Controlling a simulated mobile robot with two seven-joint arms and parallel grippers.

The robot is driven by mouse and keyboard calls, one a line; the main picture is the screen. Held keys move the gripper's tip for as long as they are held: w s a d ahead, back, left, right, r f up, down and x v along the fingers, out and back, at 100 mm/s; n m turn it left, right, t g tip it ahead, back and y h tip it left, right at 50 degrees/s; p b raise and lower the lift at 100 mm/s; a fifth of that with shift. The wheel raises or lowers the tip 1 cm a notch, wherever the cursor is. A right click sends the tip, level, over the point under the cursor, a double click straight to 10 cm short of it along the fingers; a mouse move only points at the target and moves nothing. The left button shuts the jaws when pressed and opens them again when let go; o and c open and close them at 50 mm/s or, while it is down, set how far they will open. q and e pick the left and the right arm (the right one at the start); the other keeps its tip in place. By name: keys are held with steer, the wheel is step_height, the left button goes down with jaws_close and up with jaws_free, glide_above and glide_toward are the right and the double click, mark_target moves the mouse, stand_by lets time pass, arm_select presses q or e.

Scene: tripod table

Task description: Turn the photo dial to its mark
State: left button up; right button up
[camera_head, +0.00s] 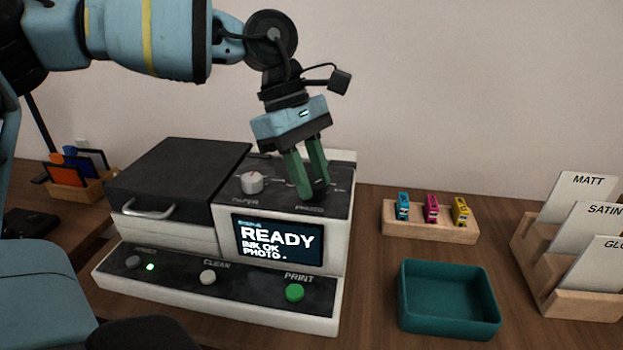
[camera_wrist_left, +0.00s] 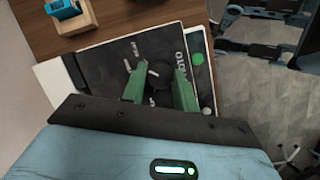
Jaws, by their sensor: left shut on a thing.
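The printer's top panel (camera_head: 225,213) carries two dials. My left gripper (camera_head: 310,190) points down at the right one, above the PHOTO label. Its green fingers hide that dial in the head view. In the left wrist view the dark round photo dial (camera_wrist_left: 157,74) sits between the fingers of the left gripper (camera_wrist_left: 158,84), which is shut on it. A light pointer line shows on the dial, and short pale marks lie around it. Whether the pointer meets its mark is too small to tell. My right gripper is in neither view.
The screen (camera_head: 277,241) reads READY, INK OK, PHOTO. Right of the printer are a wooden block with small coloured cartridges (camera_head: 430,233), a teal tray (camera_head: 449,325) and a card rack (camera_head: 570,302).

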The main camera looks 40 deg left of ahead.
arm_select(q)
steer(key=shift+f+m+g+b, duration=0.1)
steer(key=shift+m+g+b, duration=0.55)
steer(key=shift+m, duration=0.95)
steer(key=o, duration=1)
steer(key=shift+w, duration=0.1)
steer(key=p+v, duration=0.1)
steer(key=v, duration=0.7)
steer(key=shift+d, duration=0.1)
